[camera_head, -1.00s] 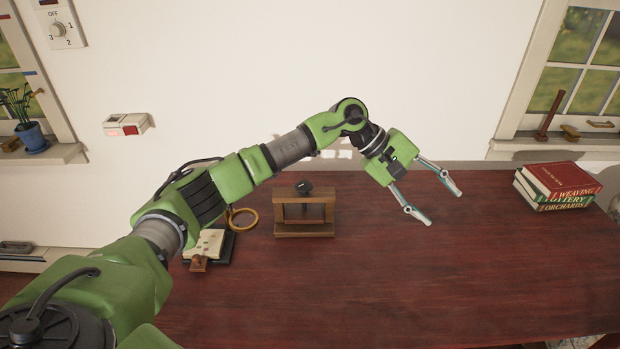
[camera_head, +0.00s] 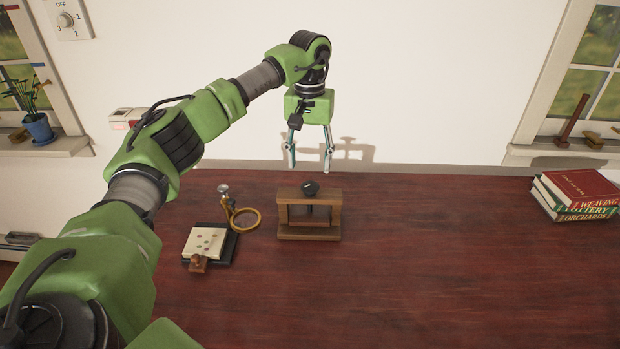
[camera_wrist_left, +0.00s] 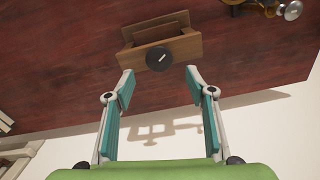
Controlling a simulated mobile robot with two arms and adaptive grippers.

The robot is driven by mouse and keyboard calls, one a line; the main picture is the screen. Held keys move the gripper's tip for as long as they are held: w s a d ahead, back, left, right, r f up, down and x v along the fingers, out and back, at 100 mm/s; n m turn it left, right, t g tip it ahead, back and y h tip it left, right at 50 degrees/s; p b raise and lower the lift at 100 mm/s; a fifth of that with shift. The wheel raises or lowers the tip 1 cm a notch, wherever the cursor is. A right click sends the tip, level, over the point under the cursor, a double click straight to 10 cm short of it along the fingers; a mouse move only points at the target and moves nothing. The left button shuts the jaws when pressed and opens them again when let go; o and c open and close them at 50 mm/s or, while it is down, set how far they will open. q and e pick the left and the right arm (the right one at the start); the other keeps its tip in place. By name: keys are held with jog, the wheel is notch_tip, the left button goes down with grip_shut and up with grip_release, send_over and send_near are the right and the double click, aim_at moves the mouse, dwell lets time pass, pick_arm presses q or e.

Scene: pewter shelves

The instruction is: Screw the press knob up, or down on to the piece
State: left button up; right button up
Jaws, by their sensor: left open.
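The wooden press (camera_head: 308,230) stands upright on the red-brown table, a brown frame with an opening in its middle. Its black round knob (camera_head: 310,188) sits on top of the frame. In the left wrist view the knob (camera_wrist_left: 159,58) shows a pale pointer line, and the press (camera_wrist_left: 150,30) lies beyond the fingertips. My left gripper (camera_head: 310,170) is open and empty, pointing down above and slightly behind the knob. In the left wrist view its fingertips (camera_wrist_left: 160,70) are spread to either side of the knob, apart from it. Whether a piece lies in the press cannot be told. My right gripper is not in view.
Left of the press are a brass ring on a stand (camera_head: 243,219) and a dark-edged pad (camera_head: 205,243) with a small wooden stamp (camera_head: 198,263). Stacked books (camera_head: 575,193) lie at the far right. The wall is close behind. The table's middle right is clear.

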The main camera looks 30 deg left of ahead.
aim_at(310, 185)
pick_arm(q)
notch_tip(310, 185, down, 6)
jog(key=shift+f, duration=0.1)
jog(key=c, duration=1.1)
